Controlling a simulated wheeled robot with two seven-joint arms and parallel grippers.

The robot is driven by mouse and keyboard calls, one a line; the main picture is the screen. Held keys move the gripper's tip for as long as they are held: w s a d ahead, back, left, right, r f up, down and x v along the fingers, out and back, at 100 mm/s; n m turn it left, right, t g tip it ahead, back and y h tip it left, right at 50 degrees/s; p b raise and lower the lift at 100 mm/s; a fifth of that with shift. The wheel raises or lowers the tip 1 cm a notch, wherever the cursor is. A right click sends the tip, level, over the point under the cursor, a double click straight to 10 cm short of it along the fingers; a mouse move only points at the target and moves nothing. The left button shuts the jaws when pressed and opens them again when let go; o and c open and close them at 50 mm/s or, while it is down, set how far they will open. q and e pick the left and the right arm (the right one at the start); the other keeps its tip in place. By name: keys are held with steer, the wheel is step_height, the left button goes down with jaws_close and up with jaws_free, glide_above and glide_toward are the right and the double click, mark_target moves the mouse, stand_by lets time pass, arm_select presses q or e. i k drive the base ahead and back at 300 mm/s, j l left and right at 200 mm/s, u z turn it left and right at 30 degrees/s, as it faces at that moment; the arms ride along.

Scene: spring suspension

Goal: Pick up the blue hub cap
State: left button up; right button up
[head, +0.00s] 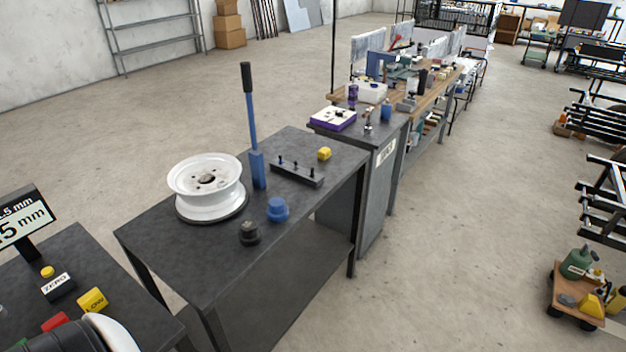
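The blue hub cap (278,209) sits on the dark workbench (190,245), near its right edge. A similar black cap (249,233) stands just in front of it and to the left, apart from it. A white wheel rim (205,188) rests on a round dark base behind and to the left of the blue cap. Neither of my grippers shows in the head view, and nothing is seen holding the cap.
An upright blue lever (253,130) with a black handle stands behind the cap. A low cart (578,295) stands at right. Open floor (440,250) lies right of the bench.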

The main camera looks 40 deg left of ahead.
mark_target(276, 211)
steer(key=i, duration=2.3)
steer(key=i+u, duration=0.15)
steer(key=u, duration=0.3)
steer(key=i+l+u, duration=0.1)
steer(key=u, duration=0.3)
steer(key=i+l+u, duration=0.15)
steer(key=u, duration=0.3)
steer(key=i+l+u, duration=0.2)
steer(key=u, duration=0.25)
